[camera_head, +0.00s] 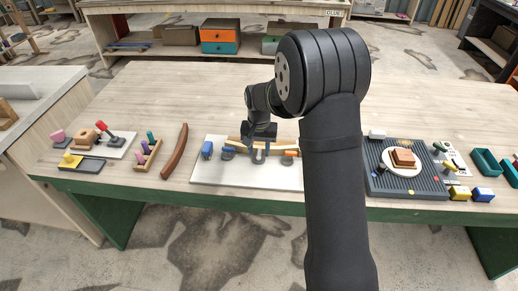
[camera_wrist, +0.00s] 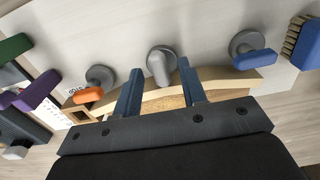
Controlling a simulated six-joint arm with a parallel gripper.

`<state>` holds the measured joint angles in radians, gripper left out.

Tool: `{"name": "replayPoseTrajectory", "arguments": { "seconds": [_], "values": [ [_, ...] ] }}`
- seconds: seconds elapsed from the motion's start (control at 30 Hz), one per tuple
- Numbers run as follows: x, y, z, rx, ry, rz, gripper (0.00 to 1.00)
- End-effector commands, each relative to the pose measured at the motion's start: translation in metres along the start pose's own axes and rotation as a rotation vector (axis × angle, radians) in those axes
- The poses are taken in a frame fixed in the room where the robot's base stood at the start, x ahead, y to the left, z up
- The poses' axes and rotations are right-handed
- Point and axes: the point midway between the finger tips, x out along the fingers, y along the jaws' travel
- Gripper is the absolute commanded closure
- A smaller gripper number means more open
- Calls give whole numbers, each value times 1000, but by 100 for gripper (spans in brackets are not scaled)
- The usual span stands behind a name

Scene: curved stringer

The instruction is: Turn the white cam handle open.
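In the wrist view three cam clamps stand in a row. The middle one has a light grey handle (camera_wrist: 160,66), the only whitish one, pointing toward my gripper. An orange handle (camera_wrist: 89,95) is to its left and a blue handle (camera_wrist: 256,59) to its right. My gripper (camera_wrist: 160,67) is open, with its blue-grey fingers apart on either side of the middle handle; contact cannot be told. A curved wooden strip (camera_wrist: 228,82) runs beneath the fingers. In the head view my gripper (camera_head: 258,153) is low over the white board (camera_head: 235,177) and hides the middle handle.
A blue-backed brush (camera_wrist: 303,42) stands at the board's right in the wrist view. In the head view, a brown curved strip (camera_head: 174,152) and a peg rack (camera_head: 147,154) lie left of the board. A dark ribbed tray (camera_head: 425,185) with a plate is at right.

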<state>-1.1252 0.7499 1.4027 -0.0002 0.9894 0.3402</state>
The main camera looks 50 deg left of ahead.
Motion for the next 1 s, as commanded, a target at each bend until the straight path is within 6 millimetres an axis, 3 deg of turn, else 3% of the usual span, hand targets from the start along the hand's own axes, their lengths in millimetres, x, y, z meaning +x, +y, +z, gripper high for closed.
{"name": "replayPoseTrajectory", "arguments": {
  "seconds": [0.07, 0.27, 0.67, 1.0],
  "values": [
    [0, 0, 0, 0, 0, 0, 62],
    [0, 0, 0, 0, 0, 0, 99],
    [-1, 0, 0, -50, 1, 0, 100],
    [-1, 0, 0, -288, 1, 0, 100]
  ]
}}
